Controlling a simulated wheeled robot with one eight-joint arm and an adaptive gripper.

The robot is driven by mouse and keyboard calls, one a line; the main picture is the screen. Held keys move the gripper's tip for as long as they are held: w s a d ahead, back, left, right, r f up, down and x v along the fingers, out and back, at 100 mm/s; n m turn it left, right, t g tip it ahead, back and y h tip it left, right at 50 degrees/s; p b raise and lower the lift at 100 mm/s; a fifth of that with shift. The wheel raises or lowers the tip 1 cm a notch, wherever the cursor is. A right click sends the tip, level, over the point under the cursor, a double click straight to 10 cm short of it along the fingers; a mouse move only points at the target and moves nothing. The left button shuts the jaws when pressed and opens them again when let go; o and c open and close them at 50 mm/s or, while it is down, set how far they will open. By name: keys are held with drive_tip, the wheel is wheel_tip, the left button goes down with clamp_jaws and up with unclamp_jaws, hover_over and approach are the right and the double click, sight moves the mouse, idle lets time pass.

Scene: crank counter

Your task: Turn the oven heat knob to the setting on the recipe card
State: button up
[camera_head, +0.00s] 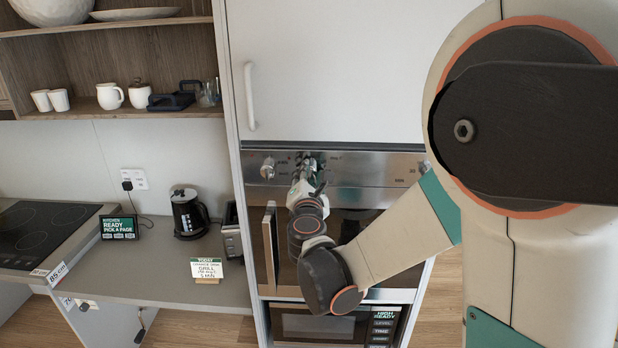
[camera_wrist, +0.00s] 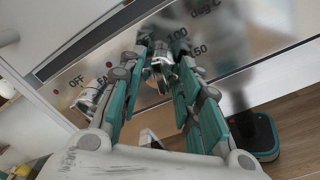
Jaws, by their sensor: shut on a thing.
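The oven's steel control panel (camera_head: 360,168) is under a white cabinet door in the head view. My gripper (camera_head: 308,164) reaches up to it. In the wrist view my gripper's teal-and-grey fingers (camera_wrist: 160,58) are shut on the metal heat knob (camera_wrist: 161,68). The marks "100", "150" and "deg C" show beside it; its pointer and setting cannot be read. A second knob (camera_head: 268,168) stands to the left, free, and shows in the wrist view (camera_wrist: 91,95) by "OFF". The recipe card (camera_head: 207,268) stands on the counter; its handwriting is too small to read surely.
The oven door handle (camera_head: 270,245) stands out below the panel, left of my arm. A toaster (camera_head: 231,235), a black kettle (camera_head: 188,214) and a small display (camera_head: 119,228) stand on the left counter. A hob (camera_head: 40,228) is farther left.

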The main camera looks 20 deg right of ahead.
drive_tip(key=shift+o, duration=0.2)
drive_tip(key=shift+m+b, duration=0.4)
drive_tip(key=o, duration=1)
drive_tip(key=shift+o, duration=0.2)
drive_tip(key=v, duration=0.7)
drive_tip(key=shift+s, duration=0.3)
